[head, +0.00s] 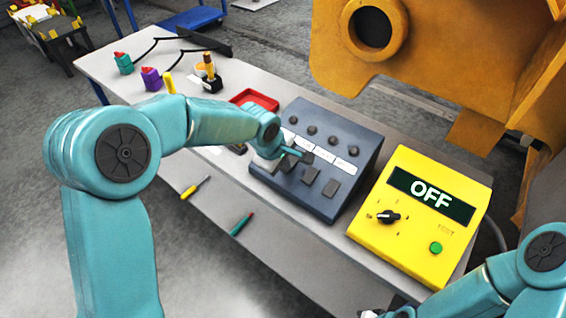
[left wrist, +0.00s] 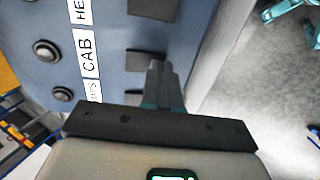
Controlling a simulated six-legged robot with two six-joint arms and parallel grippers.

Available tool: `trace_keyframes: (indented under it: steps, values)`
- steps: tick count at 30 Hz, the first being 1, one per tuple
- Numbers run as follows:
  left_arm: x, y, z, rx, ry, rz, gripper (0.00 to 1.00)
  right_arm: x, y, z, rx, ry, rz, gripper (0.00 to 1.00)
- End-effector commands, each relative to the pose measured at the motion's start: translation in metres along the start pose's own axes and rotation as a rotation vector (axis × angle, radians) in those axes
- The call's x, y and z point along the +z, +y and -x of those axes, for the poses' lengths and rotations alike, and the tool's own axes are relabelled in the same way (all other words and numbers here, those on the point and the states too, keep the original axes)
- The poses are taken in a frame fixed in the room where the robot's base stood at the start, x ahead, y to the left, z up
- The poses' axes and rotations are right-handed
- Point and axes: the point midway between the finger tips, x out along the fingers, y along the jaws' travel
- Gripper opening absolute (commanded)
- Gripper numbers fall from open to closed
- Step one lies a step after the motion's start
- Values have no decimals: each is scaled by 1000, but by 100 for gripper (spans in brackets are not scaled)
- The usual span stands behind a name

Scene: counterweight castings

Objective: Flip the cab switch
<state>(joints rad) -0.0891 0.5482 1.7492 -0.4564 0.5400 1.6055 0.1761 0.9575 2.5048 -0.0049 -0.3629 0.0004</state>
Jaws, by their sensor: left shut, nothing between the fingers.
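The switch panel (head: 325,150) is a dark blue sloped box on the bench, with a row of round knobs, white labels and dark rocker switches. In the left wrist view the CAB label (left wrist: 88,54) reads sideways, and the CAB switch (left wrist: 143,61) is the dark rocker beside it. My left gripper (head: 296,152) is shut and empty over the switch row. In the left wrist view its fingertips (left wrist: 157,66) overlap the end of the CAB switch; I cannot tell whether they touch it. My right arm shows at the lower right; its fingers are not clear.
A yellow tester (head: 420,215) reading OFF stands right of the panel. A large yellow machine part (head: 440,65) overhangs the back right.

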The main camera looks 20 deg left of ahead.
Motion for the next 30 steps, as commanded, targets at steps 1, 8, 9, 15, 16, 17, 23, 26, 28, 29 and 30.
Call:
trace_keyframes:
  steps: [1, 8, 9, 15, 16, 17, 23, 26, 28, 29, 30]
  values:
    - [0, 0, 0, 0, 0, 0, 0, 0, 0, 0, 0, 0, 0, 0]
    - [0, -2, -7, 2, 1, -1, 0, 0, 6, -17, 0, -1, 0, 0]
    - [0, -1, -5, 1, 1, -1, 0, 0, 5, -14, 0, -1, 0, 0]
    - [0, -1, -5, 0, 0, -1, 0, 0, 4, -13, 0, 0, 0, 0]
    - [0, -1, -4, 0, 1, -1, 0, 0, 4, -12, 0, 0, 0, 0]
    - [0, 0, -3, 0, 1, -1, 0, 0, 4, -12, 0, 0, 0, 0]
    - [0, 3, 6, 1, 1, -1, 0, 0, 3, -9, 0, 0, 0, 0]
    - [0, 5, 10, 1, 1, 0, 0, 0, 3, -8, 0, 0, 0, 0]
    - [0, 5, 10, 1, 1, 0, 0, 0, 3, -8, 0, 0, 0, 0]
    - [0, 5, 10, 1, 0, 0, 0, 0, 3, -8, 0, 0, 0, 0]
    - [0, 5, 10, 0, 0, 0, 0, 0, 3, -8, 0, 0, 0, 0]
